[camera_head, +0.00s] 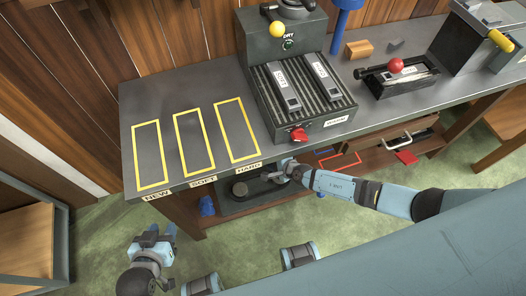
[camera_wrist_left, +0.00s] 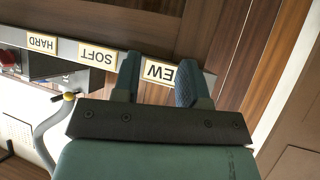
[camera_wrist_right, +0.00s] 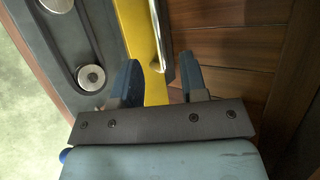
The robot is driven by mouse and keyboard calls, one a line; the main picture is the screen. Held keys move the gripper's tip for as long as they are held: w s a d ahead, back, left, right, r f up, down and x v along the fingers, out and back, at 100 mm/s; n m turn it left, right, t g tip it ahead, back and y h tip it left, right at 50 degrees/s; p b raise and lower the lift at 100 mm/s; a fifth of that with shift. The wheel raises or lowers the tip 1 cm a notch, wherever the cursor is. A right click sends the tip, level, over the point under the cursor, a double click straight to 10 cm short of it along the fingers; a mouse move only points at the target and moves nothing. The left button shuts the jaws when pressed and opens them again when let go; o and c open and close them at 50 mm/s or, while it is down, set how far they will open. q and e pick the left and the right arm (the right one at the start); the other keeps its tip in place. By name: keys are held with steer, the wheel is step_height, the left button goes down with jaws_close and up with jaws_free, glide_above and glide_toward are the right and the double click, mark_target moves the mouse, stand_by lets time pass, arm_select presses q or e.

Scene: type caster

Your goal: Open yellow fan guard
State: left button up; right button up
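A yellow panel (camera_wrist_right: 138,45), likely the fan guard, shows in the right wrist view with a metal bar handle (camera_wrist_right: 161,40) along it. I cannot pick it out in the head view, where the bench edge overhangs that area. My right gripper (camera_wrist_right: 160,75) is open, its fingers on either side of the bar's near end; contact cannot be told. In the head view the right gripper (camera_head: 285,172) is just under the bench's front edge.
The grey bench (camera_head: 190,93) has yellow outlined slots and a ribbed machine (camera_head: 300,90) with a red knob (camera_head: 298,133). A dark unit (camera_head: 245,203) with round metal parts sits below. A lower shelf (camera_head: 375,155) lies right.

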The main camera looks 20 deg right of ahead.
steer(key=p+v, duration=0.2)
steer(key=v, duration=0.4)
stand_by(0.4)
